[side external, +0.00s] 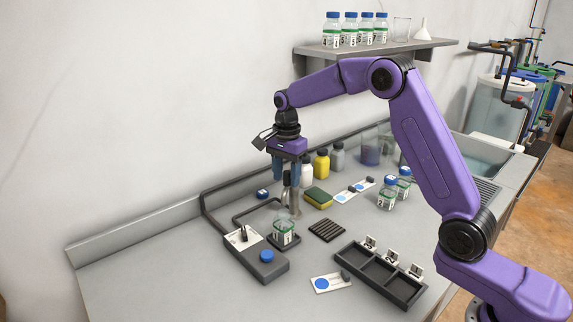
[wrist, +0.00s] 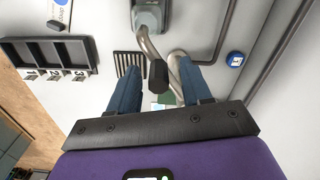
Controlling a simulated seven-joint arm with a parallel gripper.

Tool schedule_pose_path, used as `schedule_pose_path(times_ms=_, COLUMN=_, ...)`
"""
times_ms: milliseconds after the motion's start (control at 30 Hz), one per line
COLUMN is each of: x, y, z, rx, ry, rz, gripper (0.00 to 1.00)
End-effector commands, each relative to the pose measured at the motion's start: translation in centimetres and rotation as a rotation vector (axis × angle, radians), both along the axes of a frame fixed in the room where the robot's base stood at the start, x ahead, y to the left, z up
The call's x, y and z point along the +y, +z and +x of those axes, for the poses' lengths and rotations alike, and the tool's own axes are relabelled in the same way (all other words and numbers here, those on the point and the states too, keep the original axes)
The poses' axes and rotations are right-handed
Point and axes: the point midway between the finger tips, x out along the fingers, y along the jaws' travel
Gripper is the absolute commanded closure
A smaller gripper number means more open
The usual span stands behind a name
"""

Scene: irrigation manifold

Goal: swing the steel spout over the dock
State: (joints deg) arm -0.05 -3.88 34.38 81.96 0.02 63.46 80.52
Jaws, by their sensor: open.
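The steel spout (side external: 295,204) rises from the bench beneath my gripper (side external: 285,181), partly hidden by it. In the wrist view, the curved spout tube (wrist: 148,47) runs toward the bottle and dark dock at the top edge. A black grip (wrist: 158,74) on it shows between my gripper's (wrist: 160,88) two blue fingers. The fingers are open and apart from the grip on both sides. The dock (side external: 296,240) is a dark square plate. A clear green-labelled bottle (side external: 284,231) stands on it. I cannot tell whether the spout's mouth is exactly over the bottle.
A grey control box (side external: 268,271) with a blue button stands left of the dock. A slotted black rack (side external: 327,230) and a three-compartment tray (side external: 378,275) lie right. Behind are a sponge (side external: 318,197), a yellow bottle (side external: 321,164) and other bottles. The front-left bench is clear.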

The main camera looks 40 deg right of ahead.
Motion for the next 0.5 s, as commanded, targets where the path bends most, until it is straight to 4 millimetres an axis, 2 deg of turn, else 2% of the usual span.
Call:
schedule_pose_path(times_ms=167, x=0.0, y=1.7, z=0.1, rx=-0.004, ry=0.0, rz=0.0, gripper=0.51)
schedule_pose_path(times_ms=500, x=0.0, y=8.6, z=0.1, rx=-0.006, ry=-0.001, rz=0.0, gripper=0.51)
